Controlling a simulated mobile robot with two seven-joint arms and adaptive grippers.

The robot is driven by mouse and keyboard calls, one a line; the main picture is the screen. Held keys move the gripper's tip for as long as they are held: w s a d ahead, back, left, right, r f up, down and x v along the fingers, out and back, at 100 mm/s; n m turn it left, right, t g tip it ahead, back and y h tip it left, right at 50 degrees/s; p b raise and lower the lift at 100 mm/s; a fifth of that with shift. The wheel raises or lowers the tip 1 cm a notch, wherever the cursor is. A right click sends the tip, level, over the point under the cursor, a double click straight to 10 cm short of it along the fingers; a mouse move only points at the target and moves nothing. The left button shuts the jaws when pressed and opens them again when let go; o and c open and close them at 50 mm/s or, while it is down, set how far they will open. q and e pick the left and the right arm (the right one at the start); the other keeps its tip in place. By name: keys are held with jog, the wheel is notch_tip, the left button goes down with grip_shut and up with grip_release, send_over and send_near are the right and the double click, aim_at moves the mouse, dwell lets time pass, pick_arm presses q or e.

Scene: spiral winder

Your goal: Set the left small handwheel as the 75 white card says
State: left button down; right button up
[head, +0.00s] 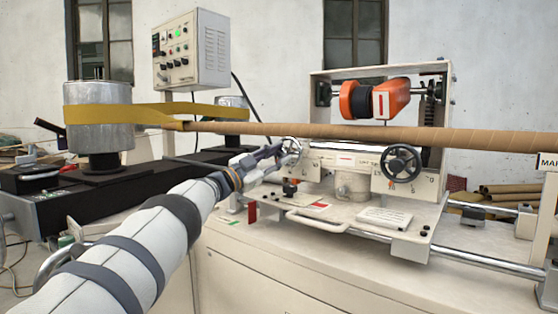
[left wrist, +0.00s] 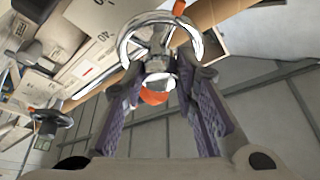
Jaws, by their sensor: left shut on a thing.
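The left small handwheel (head: 291,151) is a pale metal ring on the front of the cream carriage, partly hidden by my left gripper (head: 272,155). In the left wrist view the handwheel (left wrist: 160,35) sits at the ends of the fingers, and my left gripper (left wrist: 162,80) is shut on it. The exact grip on rim or hub is unclear. A white card (head: 383,217) with small print lies on the carriage shelf; another white card with a red mark (head: 318,205) lies left of it. I cannot read a 75 on either. My right gripper is out of view.
A black handwheel (head: 402,163) is to the right on the same carriage. A long brown tube (head: 330,134) runs across just above. A bent handle bar (head: 315,224) and steel rails (head: 490,258) are below. A control box (head: 190,50) stands behind.

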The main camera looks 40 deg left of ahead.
pick_arm(q)
jog(key=shift+m, duration=0.7)
jog(key=c, duration=1.3)
grip_release()
jog(key=shift+s+a+f, duration=0.15)
jog(key=shift+s+a, duration=0.1)
jog(key=shift+s, duration=0.25)
jog(key=v, duration=1.1)
jog(key=shift+r, duration=0.2)
